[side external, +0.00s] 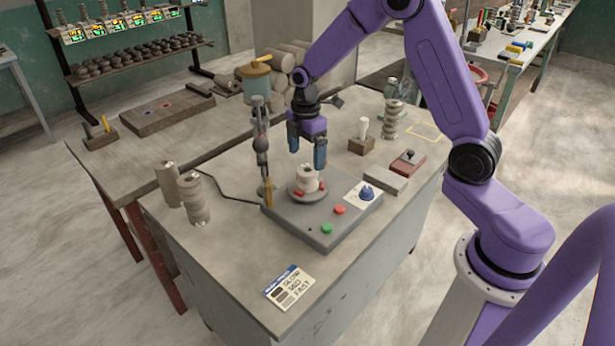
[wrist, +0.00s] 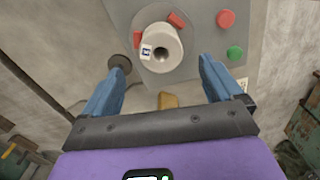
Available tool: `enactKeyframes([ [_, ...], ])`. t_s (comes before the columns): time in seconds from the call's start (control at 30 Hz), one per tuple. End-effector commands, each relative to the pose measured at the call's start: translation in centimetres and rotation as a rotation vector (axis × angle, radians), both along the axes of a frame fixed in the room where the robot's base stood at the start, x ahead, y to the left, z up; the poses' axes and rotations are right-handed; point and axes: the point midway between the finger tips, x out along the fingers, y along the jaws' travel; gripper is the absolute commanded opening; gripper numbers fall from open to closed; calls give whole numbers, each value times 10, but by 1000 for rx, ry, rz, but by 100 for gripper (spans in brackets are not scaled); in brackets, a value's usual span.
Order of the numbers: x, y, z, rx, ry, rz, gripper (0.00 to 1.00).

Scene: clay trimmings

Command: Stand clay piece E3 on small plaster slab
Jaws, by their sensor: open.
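A pale, waisted clay piece (side external: 307,180) stands upright on the round wheel plate of a grey machine, with red pads beside it. In the wrist view the clay piece (wrist: 166,58) shows its round top with a dark hole and a small label, too small to read surely. My gripper (side external: 307,150) is open just above the piece and appears apart from it. In the wrist view the blue fingers of my gripper (wrist: 161,66) lie wide, one on each side below the piece. A light grey slab (side external: 384,180), likely the small plaster slab, lies bare right of the machine.
The grey machine (side external: 312,236) carries red and green buttons and a blue knob (side external: 367,193). A tool post (side external: 262,150) stands close left of my gripper. Stacked clay pieces (side external: 195,200) stand at left. A wooden block (side external: 361,146) and a red box (side external: 408,162) lie near the slab.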

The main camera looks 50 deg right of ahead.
Motion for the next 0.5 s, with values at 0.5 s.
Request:
enactKeyframes([
  [0.5,-3,-3,-52,-1,3,0,93],
])
